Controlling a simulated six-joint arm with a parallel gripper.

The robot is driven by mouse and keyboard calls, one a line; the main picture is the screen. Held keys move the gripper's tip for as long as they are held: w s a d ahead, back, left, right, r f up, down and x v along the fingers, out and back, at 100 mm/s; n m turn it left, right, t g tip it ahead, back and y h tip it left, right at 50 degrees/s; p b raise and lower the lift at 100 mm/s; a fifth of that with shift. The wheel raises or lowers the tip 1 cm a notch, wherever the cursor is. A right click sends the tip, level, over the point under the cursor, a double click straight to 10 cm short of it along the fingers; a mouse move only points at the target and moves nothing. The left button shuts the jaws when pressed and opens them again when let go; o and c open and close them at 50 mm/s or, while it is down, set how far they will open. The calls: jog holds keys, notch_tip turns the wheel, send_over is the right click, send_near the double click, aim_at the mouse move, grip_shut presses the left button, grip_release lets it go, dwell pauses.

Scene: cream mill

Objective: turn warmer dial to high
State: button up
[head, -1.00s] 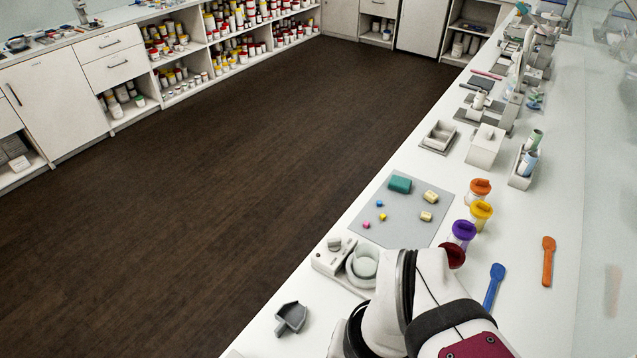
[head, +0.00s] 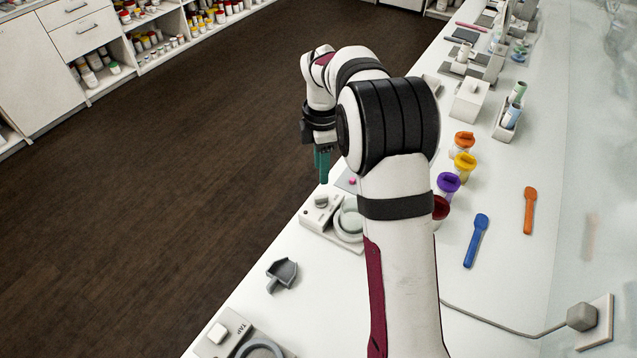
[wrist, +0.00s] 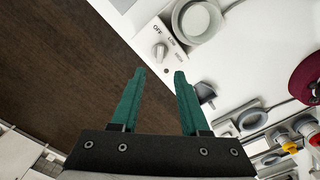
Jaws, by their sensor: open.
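The white warmer (head: 316,222) sits at the counter's front edge. Its grey dial (head: 321,200) also shows in the wrist view (wrist: 160,51), with the printed words OFF, LOW and HIGH around it. Which word the dial points to is too small to tell. A round light-grey dish (wrist: 197,20) sits on the warmer beside the dial. My gripper (head: 321,180) is in the air near the counter's front edge, behind the dial in the head view. Its teal fingers (wrist: 160,72) are open and empty, apart from the dial, which appears just beyond their tips.
Dark floor (head: 180,200) lies beyond the counter edge.

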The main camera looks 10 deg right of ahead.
aim_at(321, 196)
notch_tip(321, 196, down, 9)
jog(key=shift+f, duration=0.2)
grip_shut()
